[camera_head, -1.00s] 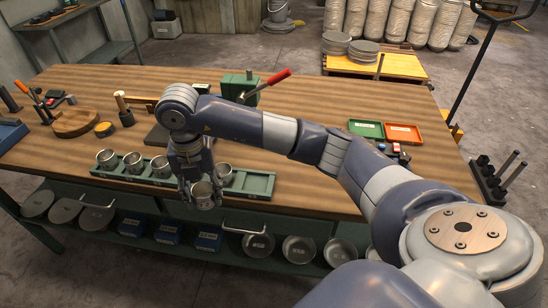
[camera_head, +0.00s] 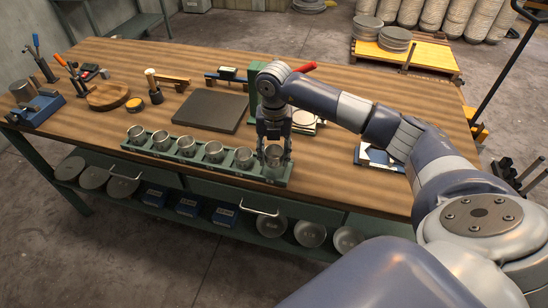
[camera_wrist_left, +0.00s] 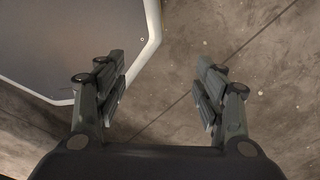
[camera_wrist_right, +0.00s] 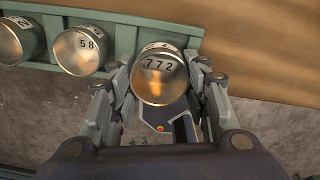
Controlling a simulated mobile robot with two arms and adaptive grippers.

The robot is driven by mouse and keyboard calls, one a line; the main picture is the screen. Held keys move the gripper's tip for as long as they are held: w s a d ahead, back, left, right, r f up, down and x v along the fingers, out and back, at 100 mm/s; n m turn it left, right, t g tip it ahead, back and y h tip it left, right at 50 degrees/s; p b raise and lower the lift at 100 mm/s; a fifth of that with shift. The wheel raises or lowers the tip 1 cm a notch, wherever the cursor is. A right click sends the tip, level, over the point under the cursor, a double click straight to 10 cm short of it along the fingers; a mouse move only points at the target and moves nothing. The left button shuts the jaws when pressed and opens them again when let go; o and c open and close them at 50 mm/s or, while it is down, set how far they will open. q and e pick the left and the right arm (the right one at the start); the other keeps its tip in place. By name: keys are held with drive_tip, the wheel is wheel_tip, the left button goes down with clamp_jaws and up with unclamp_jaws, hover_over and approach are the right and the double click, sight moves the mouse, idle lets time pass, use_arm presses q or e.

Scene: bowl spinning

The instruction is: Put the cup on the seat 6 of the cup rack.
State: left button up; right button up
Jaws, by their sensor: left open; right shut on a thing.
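The metal cup (camera_wrist_right: 160,82), marked 772, is held between the fingers of my right gripper (camera_head: 274,156). It is at the right end of the green cup rack (camera_head: 205,166). Its base is hidden, so I cannot tell whether it rests on the seat. Several like cups stand in a row to its left; the nearest one (camera_head: 244,158) is close beside it. That neighbour, marked 58, also shows in the right wrist view (camera_wrist_right: 80,52). My left gripper (camera_wrist_left: 157,75) is open and empty over the concrete floor.
The rack lies along the table's front edge. Behind it are a dark square plate (camera_head: 211,111) and a green press (camera_head: 258,80) with a red handle. A wooden bowl (camera_head: 107,96) stands at the left. Bare wood tabletop (camera_head: 325,170) lies right of the rack.

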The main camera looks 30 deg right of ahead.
sight(274, 161)
wheel_tip(274, 161, down, 3)
drive_tip(key=shift+f+p, duration=0.1)
drive_tip(key=shift+p, duration=0.65)
drive_tip(key=shift+f, duration=0.15)
drive_tip(key=o, duration=1.1)
drive_tip(key=shift+f, duration=0.1)
use_arm(q)
drive_tip(key=shift+w+d+r, duration=0.1)
drive_tip(key=shift+w+r, duration=0.6)
drive_tip(key=shift+r, duration=0.05)
drive_tip(key=shift+s, duration=0.15)
use_arm(e)
drive_tip(key=shift+r, duration=0.25)
use_arm(q)
drive_tip(key=shift+f+b, duration=1.75)
drive_tip(key=shift+b, duration=0.15)
use_arm(e)
drive_tip(key=shift+r, duration=5.9)
